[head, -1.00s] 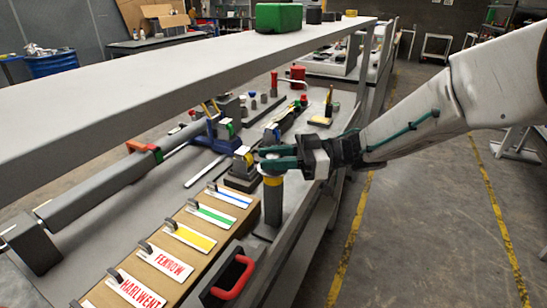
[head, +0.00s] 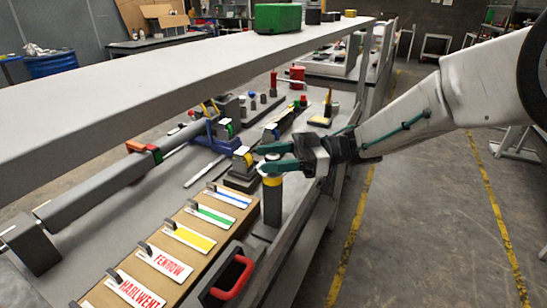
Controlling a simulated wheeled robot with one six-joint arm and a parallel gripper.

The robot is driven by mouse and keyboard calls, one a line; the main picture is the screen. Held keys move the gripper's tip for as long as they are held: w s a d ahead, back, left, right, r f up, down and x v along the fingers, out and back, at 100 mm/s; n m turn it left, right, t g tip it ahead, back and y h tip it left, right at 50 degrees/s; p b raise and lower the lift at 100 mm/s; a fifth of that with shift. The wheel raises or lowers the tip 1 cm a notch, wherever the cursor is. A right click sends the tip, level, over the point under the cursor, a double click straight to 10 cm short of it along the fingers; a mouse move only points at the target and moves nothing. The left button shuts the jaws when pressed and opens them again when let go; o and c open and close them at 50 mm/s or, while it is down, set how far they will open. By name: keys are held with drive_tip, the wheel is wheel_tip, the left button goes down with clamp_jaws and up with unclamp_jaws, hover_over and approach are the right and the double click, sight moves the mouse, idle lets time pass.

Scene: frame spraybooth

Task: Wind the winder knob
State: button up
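A grey upright post with a yellow band (head: 272,181) stands near the right edge of the bench. A pale round top, which I take to be the winder knob (head: 268,168), shows just above the band. My gripper (head: 268,157) reaches in from the right at the height of this top. Its two teal fingers lie one on each side of the top, with a small gap between them. The fingers hide much of the knob. I cannot tell whether they press on it or only stand around it.
A grey shelf (head: 150,95) runs above the bench on the left. A label board (head: 185,262) and a red handle (head: 232,281) lie in front of the post. A dark stand (head: 243,172) is close on its left. Open floor (head: 430,230) lies to the right.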

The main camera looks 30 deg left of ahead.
drive_tip(key=v, duration=0.7)
drive_tip(key=shift+w+d, duration=0.25)
drive_tip(key=shift+d, duration=0.05)
